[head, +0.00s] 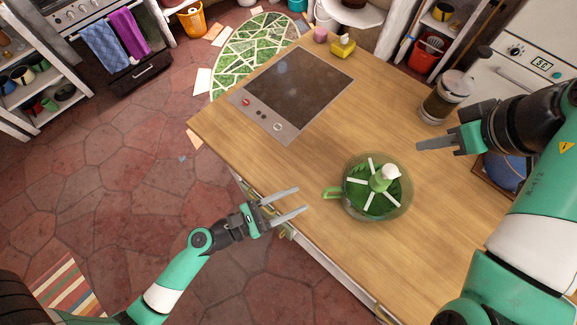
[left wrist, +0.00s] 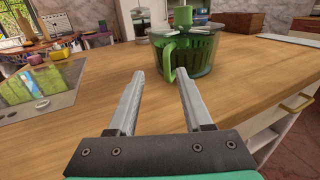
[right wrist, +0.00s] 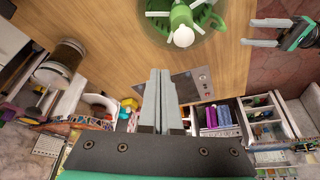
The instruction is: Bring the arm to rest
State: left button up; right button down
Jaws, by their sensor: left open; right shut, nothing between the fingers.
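My left gripper (head: 287,205) is open and empty, in the air by the front edge of the wooden counter (head: 320,165). In the left wrist view its two parted fingers (left wrist: 158,92) point toward a green bowl with a handle (left wrist: 188,52), apart from it. My right gripper (head: 424,144) is shut and empty, above the right part of the counter. In the right wrist view its fingers (right wrist: 161,88) lie together with nothing between them. The clear green bowl (head: 350,208) stands on the counter between the grippers, with a green, white-topped spindle inside.
A dark cooktop (head: 300,85) is set in the counter's far left part. A glass jar with a lid (head: 440,101) stands near my right gripper. A yellow item (head: 342,47) and a pink cup (head: 320,34) sit at the far end. Bare wood lies between cooktop and bowl.

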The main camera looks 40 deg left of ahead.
pick_arm(q)
jog(key=shift+s+a, duration=0.2)
jog(key=shift+s, duration=0.3)
jog(key=shift+d, duration=0.1)
